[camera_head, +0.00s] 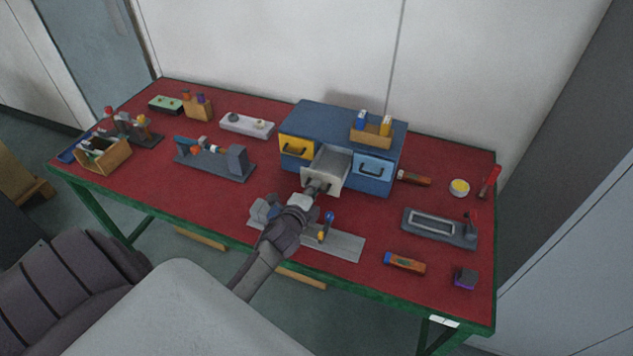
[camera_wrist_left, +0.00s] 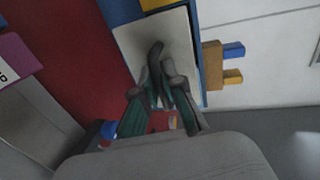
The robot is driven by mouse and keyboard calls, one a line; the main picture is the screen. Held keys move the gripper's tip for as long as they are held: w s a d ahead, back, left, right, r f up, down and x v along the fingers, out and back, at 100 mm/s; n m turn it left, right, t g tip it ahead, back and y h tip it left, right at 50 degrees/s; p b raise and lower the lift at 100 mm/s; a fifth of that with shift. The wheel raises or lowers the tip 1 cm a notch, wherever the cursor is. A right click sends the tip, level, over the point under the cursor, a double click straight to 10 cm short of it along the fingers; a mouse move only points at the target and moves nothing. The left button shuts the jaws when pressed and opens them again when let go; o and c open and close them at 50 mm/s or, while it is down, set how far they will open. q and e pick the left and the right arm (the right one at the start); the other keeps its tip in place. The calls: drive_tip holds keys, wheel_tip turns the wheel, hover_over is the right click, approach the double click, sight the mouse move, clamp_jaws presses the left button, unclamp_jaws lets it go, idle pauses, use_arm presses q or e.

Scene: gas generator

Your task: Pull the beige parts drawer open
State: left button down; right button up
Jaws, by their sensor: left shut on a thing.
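The beige parts drawer (camera_head: 336,179) is the middle one in the blue cabinet (camera_head: 335,118). It stands out from the cabinet front and its grey inside shows from above. My left gripper (camera_head: 312,190) is at its front, shut on its dark handle, which the gripper partly hides. In the left wrist view, the pale drawer front (camera_wrist_left: 184,38) faces the gripper (camera_wrist_left: 163,80), whose fingers are around the dark handle (camera_wrist_left: 155,60). My right gripper is in neither view.
A yellow drawer (camera_head: 296,147) and a light blue drawer (camera_head: 373,167) flank it, both shut. A tan box (camera_head: 371,139) with small bottles stands on the cabinet. A grey plate (camera_head: 343,245) with fittings lies near my left arm. Other tools are spread on the red tabletop (camera_head: 130,185).

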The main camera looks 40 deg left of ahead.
use_arm(q)
drive_tip(key=shift+w, duration=0.4)
drive_tip(key=c, duration=1.5)
unclamp_jaws()
drive_tip(key=shift+s, duration=0.2)
drive_tip(key=v, duration=1.2)
drive_tip(key=shift+a+r, duration=0.1)
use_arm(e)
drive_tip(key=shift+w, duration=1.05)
